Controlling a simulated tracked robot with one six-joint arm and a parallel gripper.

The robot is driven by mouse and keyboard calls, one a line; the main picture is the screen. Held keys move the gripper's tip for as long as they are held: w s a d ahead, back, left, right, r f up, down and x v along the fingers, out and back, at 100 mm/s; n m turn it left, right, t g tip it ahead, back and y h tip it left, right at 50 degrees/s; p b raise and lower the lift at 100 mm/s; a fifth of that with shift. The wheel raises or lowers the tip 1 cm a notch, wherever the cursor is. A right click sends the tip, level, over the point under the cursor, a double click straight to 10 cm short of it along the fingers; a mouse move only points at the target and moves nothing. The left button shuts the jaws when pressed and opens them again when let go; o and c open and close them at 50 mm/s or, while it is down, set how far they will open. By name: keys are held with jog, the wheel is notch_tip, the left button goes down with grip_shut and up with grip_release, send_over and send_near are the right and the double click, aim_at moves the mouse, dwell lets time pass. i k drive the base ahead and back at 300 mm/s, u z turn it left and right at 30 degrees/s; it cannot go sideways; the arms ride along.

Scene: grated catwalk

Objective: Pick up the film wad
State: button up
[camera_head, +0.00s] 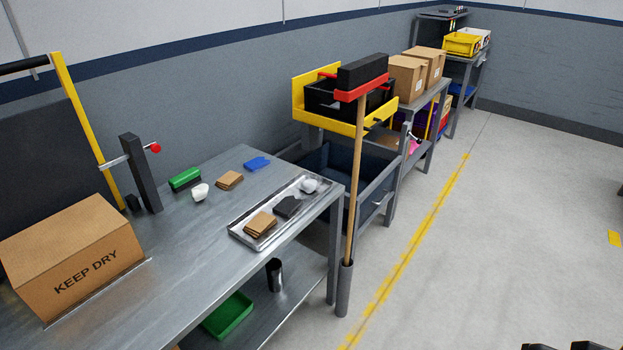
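Two small pale wads are in view, and I cannot tell for sure which is the film wad. One white crumpled wad (200,192) lies on the bare metal bench top, between a green block and the tray. A greyish-white rounded wad (310,185) lies at the far right end of the shallow metal tray (241,237). Both are uncovered. I cannot make out my gripper; only dark parts show at the bottom right edge, far from both wads.
The bench (160,262) also holds a green block (185,180), brown pads (229,180), a blue piece (257,163) and a "KEEP DRY" box (75,255). A broom (357,190) stands upright at the bench's right corner. The floor (480,250) to the right is clear.

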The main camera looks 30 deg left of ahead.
aim_at(309, 186)
jog(key=z, duration=0.05)
jog(key=i, duration=2.8)
jog(key=u, duration=2.55)
